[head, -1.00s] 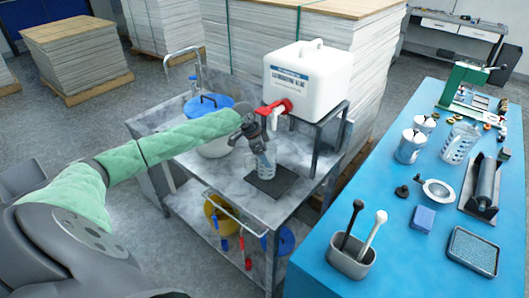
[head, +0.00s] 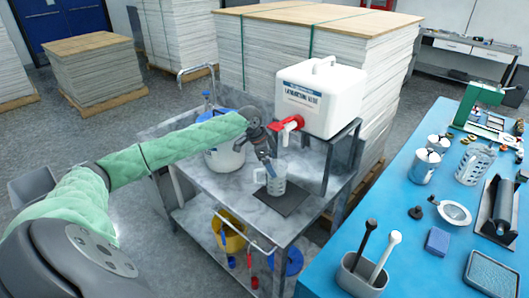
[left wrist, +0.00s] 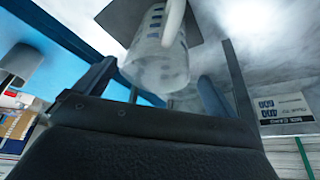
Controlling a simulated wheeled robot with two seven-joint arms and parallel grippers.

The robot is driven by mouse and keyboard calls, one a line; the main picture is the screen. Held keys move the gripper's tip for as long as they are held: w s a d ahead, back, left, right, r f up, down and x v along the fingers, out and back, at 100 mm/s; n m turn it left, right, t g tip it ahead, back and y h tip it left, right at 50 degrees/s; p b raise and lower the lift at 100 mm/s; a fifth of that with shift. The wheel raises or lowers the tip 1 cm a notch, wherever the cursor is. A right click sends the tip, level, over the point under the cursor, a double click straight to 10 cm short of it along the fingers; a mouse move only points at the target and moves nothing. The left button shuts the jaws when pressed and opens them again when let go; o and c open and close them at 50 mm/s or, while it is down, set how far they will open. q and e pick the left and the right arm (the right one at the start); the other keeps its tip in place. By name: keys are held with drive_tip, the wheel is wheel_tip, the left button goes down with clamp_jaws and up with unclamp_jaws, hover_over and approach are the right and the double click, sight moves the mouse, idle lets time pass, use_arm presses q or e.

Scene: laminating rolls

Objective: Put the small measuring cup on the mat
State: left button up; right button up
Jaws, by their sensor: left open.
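The small measuring cup (head: 276,184), clear with blue markings and a handle, stands upright on the dark mat (head: 291,203) on the marble-topped cart, towards the mat's left, back side. In the left wrist view the cup (left wrist: 163,62) shows close up, with the dark mat (left wrist: 116,22) behind it. My left gripper (head: 269,160) is open just above and behind the cup, its fingertips close to the rim. I cannot tell whether a finger still touches the cup. My right gripper is not in view.
A white glue container (head: 321,97) with a red tap (head: 288,124) stands on a raised shelf behind the mat. A white bucket (head: 225,157) stands at the cart's left.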

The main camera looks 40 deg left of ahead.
use_arm(q)
drive_tip(key=b+v, duration=0.2)
drive_tip(key=v, duration=0.5)
drive_tip(key=shift+r, duration=0.3)
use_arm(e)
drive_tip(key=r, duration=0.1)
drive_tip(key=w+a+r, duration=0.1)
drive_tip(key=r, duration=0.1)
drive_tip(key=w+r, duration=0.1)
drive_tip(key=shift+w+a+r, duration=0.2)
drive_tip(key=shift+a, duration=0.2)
use_arm(q)
drive_tip(key=shift+s+a, duration=0.1)
